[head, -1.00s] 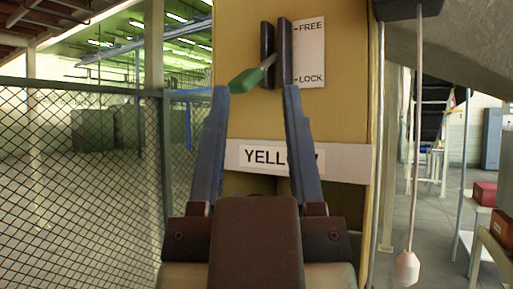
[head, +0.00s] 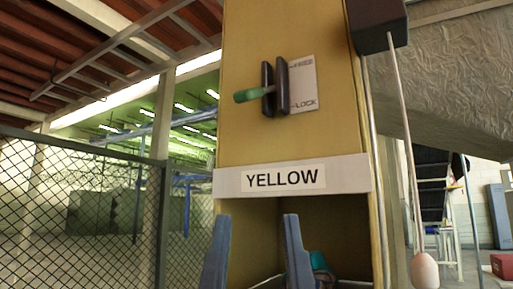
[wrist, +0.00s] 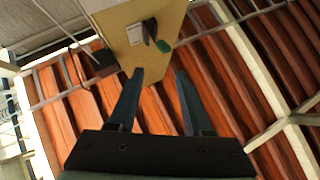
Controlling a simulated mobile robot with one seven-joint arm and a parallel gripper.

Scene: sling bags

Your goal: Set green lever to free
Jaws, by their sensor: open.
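The green lever (head: 253,94) sticks out to the left from a dark slotted mount (head: 274,88) on the yellow cabinet front. Its handle looks nearly level, between the FREE mark at the top of the white label plate (head: 303,84) and the LOCK mark at the bottom, a little closer to LOCK. My gripper (head: 256,216) is open and empty, below the lever and apart from it in the head view. In the wrist view the lever (wrist: 165,47) shows beyond the open fingertips (wrist: 160,72), roughly between them. Neither finger visibly touches it.
A white strip with a YELLOW sign (head: 284,179) crosses the cabinet below the lever. Under it is an open compartment with something teal (head: 318,262) inside. A cord with a pale bulb (head: 424,270) hangs at right. A mesh fence (head: 80,200) stands at left.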

